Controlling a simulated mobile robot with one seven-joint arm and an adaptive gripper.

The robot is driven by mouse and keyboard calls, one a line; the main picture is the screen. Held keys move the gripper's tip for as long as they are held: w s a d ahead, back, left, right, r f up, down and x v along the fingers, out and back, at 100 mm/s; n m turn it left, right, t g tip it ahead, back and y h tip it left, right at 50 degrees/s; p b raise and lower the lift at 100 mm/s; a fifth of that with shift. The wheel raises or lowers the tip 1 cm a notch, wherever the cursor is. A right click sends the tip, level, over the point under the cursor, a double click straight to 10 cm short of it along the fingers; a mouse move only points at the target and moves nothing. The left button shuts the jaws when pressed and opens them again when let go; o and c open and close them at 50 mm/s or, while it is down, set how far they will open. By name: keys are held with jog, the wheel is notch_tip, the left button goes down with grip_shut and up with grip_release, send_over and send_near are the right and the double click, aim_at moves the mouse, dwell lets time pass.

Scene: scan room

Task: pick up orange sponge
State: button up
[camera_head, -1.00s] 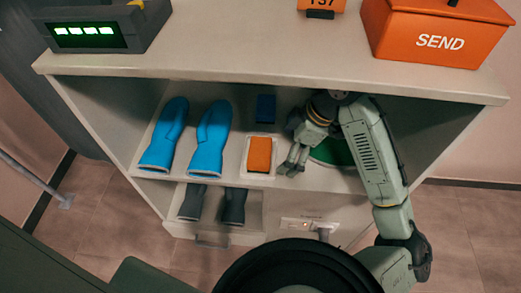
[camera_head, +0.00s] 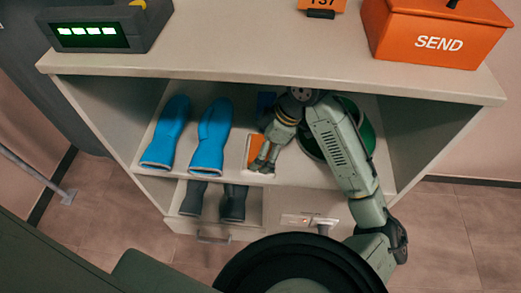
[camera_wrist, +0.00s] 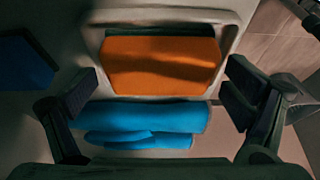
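The orange sponge (camera_head: 254,150) lies in a small pale tray (camera_head: 250,171) on the shelf, partly hidden behind my gripper in the head view. In the wrist view the sponge (camera_wrist: 160,66) shows nearly whole between and ahead of the fingers, inside the pale rim of the tray (camera_wrist: 228,30). My gripper (camera_head: 262,168) is over the sponge's right side in the head view. In the wrist view my gripper (camera_wrist: 160,98) has its fingers wide apart, one on each side, with nothing held. I cannot tell its exact height above the sponge.
Blue gloves (camera_head: 211,138) lie left of the tray. A dark blue block (camera_head: 265,103) is behind it, and a green round thing (camera_head: 366,130) is behind my arm. The cabinet top (camera_head: 250,58) overhangs the shelf.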

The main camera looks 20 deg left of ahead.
jog(key=c, duration=0.7)
jog(key=shift+c, duration=0.2)
